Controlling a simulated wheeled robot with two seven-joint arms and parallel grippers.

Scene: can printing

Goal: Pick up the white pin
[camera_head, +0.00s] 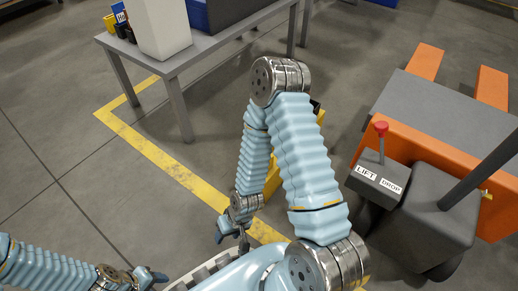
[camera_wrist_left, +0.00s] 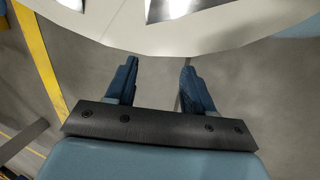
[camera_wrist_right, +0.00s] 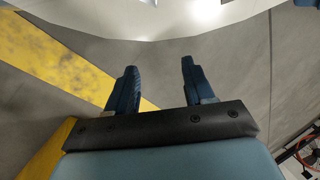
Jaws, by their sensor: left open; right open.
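I cannot make out a white pin in any view. My right gripper (camera_head: 232,232) hangs low near my base in the head view, beside the yellow floor line. In the right wrist view the fingers of my right gripper (camera_wrist_right: 158,66) are apart with nothing between them. My left gripper (camera_head: 150,277) shows at the bottom left of the head view, close to my base. In the left wrist view the fingers of my left gripper (camera_wrist_left: 160,66) are apart and empty.
A grey table (camera_head: 185,58) at the upper left bears a tall white container (camera_head: 161,25), a blue bin (camera_head: 199,14) and small dark and yellow items. An orange and grey lift truck (camera_head: 410,190) with a red-knobbed lever (camera_head: 381,128) stands at the right.

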